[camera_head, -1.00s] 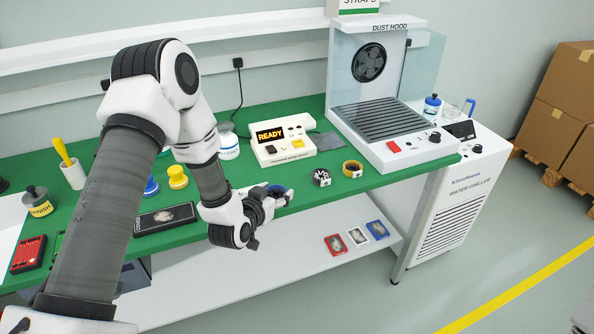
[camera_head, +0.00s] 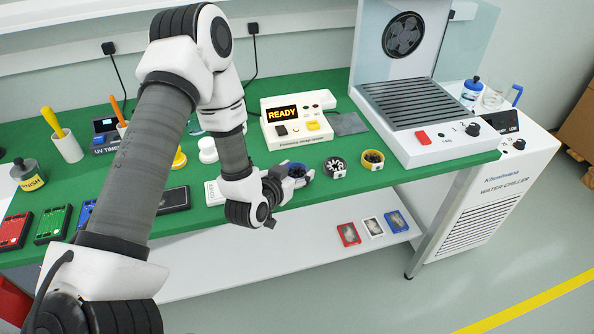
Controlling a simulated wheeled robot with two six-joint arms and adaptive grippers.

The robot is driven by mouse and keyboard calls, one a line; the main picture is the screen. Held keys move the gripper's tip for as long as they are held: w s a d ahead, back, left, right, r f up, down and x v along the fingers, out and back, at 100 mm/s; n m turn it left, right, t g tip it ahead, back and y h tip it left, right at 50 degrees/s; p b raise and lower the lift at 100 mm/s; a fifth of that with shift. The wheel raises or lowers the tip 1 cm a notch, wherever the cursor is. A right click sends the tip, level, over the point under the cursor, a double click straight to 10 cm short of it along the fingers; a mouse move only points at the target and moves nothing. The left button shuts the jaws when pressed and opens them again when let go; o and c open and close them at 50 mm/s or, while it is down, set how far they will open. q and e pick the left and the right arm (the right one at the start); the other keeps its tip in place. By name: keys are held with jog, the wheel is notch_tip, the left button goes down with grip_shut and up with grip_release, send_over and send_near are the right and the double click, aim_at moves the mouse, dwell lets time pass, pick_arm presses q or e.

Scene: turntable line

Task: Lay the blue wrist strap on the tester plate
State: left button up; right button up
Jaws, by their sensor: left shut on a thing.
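My left gripper (camera_head: 284,184) is shut on the blue wrist strap (camera_head: 297,170), at the front edge of the green bench. Only part of the strap shows, as the fingers cover the rest. The white tester (camera_head: 290,139) stands behind it with "READY" lit on its display. The grey tester plate (camera_head: 348,124) lies at the tester's right side and is bare. The gripper is in front of the plate and to its left, apart from it. My right gripper is not in view.
A black-and-white strap (camera_head: 334,167) and a yellow strap (camera_head: 372,160) lie right of my gripper, near the front edge. The dust hood (camera_head: 420,130) stands right of the plate. A dark box (camera_head: 174,199) and a white spool (camera_head: 208,150) are on the left.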

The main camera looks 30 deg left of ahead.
pick_arm(q)
jog(key=o, duration=1)
jog(key=shift+w+f, duration=0.2)
jog(key=shift+f, duration=0.15)
jog(key=o, duration=0.4)
jog(key=shift+o, duration=0.2)
jog(key=shift+r, duration=0.1)
jog(key=shift+r, duration=0.15)
